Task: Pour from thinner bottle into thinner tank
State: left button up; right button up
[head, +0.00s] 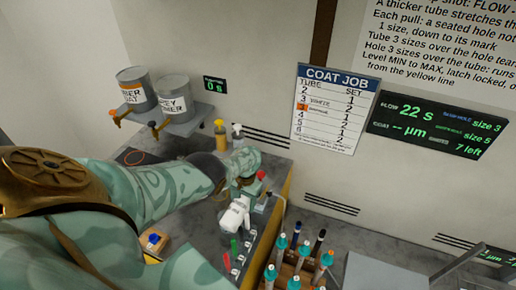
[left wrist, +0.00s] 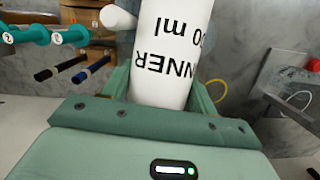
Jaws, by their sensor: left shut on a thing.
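The thinner bottle (left wrist: 172,60) is white, with black lettering that reads upside down in the left wrist view. My left gripper (left wrist: 165,95) is shut around it. In the head view my left gripper (head: 247,190) is over the bench, and a white body (head: 235,217), apparently the bottle, shows tilted just below it. A small grey device with a red knob (head: 261,175) is close to the gripper; I cannot tell whether the thinner tank is part of it. No liquid stream is visible. My right gripper is not in view.
Two grey cans with taps (head: 175,97) stand on a wall shelf. A yellow-capped bottle (head: 220,135) and a spray bottle (head: 238,134) stand behind the gripper. A wooden rack (head: 287,270) holds several teal- and dark-ended rods at front. A coat job sheet (head: 335,110) hangs on the wall.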

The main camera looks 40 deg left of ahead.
pick_arm(q)
notch_tip(320, 180, up, 3)
jog(key=t+p, duration=0.2)
jog(key=p, duration=0.4)
jog(key=shift+f, duration=0.15)
jog(key=shift+t+p, duration=0.3)
jog(key=shift+f, duration=0.2)
jog(key=shift+w+f, duration=0.1)
jog(key=shift+w, duration=0.05)
jog(key=shift+a+y, duration=0.1)
jog(key=shift+y, duration=0.2)
